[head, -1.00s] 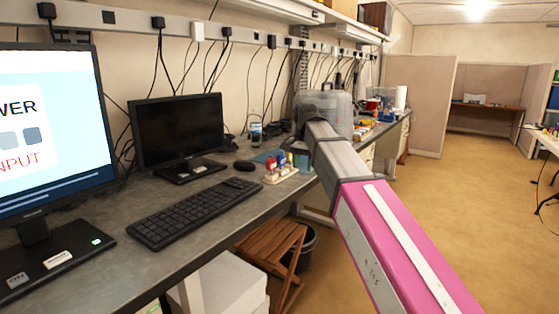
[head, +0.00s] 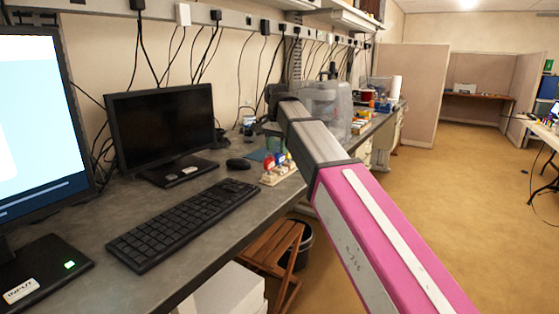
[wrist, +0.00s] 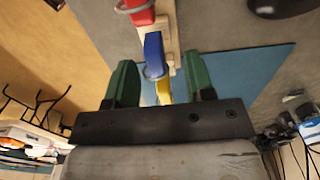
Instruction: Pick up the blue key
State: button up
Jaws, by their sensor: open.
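The blue key (wrist: 153,52) shows in the wrist view, standing in a pale wooden holder (wrist: 171,45) between a red key (wrist: 139,14) and a yellow key (wrist: 164,92). A metal ring hangs at its end. My gripper (wrist: 159,63) is open, with one green finger on each side of the blue key in the picture. I see no contact, and how far the fingers are from it in depth is unclear. The black palm hides what lies behind the yellow key. In the head view the small holder (head: 279,172) stands near the bench edge, below my gripper.
A blue mat (wrist: 238,75) lies beside the holder. In the head view a dark mouse (head: 238,164), a keyboard (head: 184,222) and a black monitor (head: 160,128) are to the left. A clear-cased machine (head: 328,105) stands behind my arm. A wooden stool (head: 273,250) is below the bench.

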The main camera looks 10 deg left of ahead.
aim_at(280, 160)
jog(key=shift+w+d+f, duration=0.1)
jog(key=shift+d+f, duration=0.1)
jog(key=shift+f, duration=1.1)
jog(key=shift+w+d+f, duration=0.1)
jog(key=shift+d+f, duration=0.1)
jog(key=shift+f, duration=1.1)
grip_shut()
